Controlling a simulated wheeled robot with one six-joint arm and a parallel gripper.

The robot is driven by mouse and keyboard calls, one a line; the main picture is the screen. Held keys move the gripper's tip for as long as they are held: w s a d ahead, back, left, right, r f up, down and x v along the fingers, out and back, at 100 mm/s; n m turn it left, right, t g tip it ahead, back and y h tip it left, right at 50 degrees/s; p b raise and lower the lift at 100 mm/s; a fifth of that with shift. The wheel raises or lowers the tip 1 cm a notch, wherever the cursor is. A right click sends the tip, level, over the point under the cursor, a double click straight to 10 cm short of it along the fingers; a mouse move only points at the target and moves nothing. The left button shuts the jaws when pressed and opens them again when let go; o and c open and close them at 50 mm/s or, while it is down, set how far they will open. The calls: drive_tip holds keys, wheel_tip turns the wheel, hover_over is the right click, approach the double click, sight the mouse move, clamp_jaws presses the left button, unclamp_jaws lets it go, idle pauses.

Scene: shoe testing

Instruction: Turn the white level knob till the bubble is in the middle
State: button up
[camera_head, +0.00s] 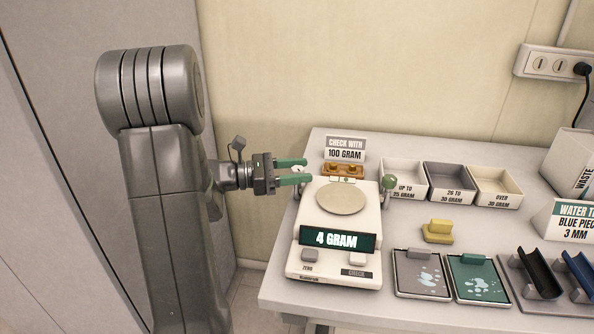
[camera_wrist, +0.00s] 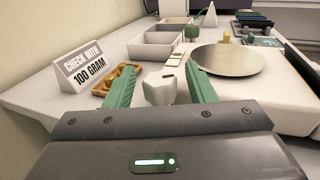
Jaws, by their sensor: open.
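The white level knob (camera_wrist: 160,90) stands between the two green fingers of my gripper (camera_wrist: 163,68) in the wrist view, with a gap on each side. In the head view my gripper (camera_head: 307,171) is open at the scale's back left corner, with the white knob (camera_head: 298,171) partly hidden by the fingers. The white scale (camera_head: 308,222) has a round plate and reads 4 GRAM. A small bubble level (camera_head: 345,180) sits behind the plate; it also shows in the wrist view (camera_wrist: 173,60). The bubble's place in it is too small to tell.
A green knob (camera_head: 389,182) stands at the scale's back right. A wooden weight holder (camera_head: 344,171) and a 100 GRAM sign (camera_head: 345,149) are close behind my gripper. Several sorting boxes (camera_head: 449,184) stand to the right. A yellow block (camera_head: 438,232) lies right of the scale.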

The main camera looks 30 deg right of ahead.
drive_tip(key=shift+c, duration=0.4)
drive_tip(key=c, duration=0.9)
drive_tip(key=shift+o, duration=0.2)
drive_tip(key=shift+t, duration=0.3)
drive_tip(key=n+t+h, duration=0.1)
drive_tip(key=n+t, duration=0.2)
drive_tip(key=t, duration=0.1)
drive_tip(key=shift+s+f+t+b, duration=0.1)
drive_tip(key=shift+t+b, duration=0.2)
drive_tip(key=shift+b, duration=0.05)
drive_tip(key=n+t+b, duration=0.1)
drive_tip(key=n+t, duration=0.1)
drive_tip(key=t, duration=0.1)
drive_tip(key=shift+b, duration=0.4)
drive_tip(key=shift+n+t+b, duration=0.75)
drive_tip(key=shift+n+t, duration=0.15)
drive_tip(key=shift+t, duration=0.5)
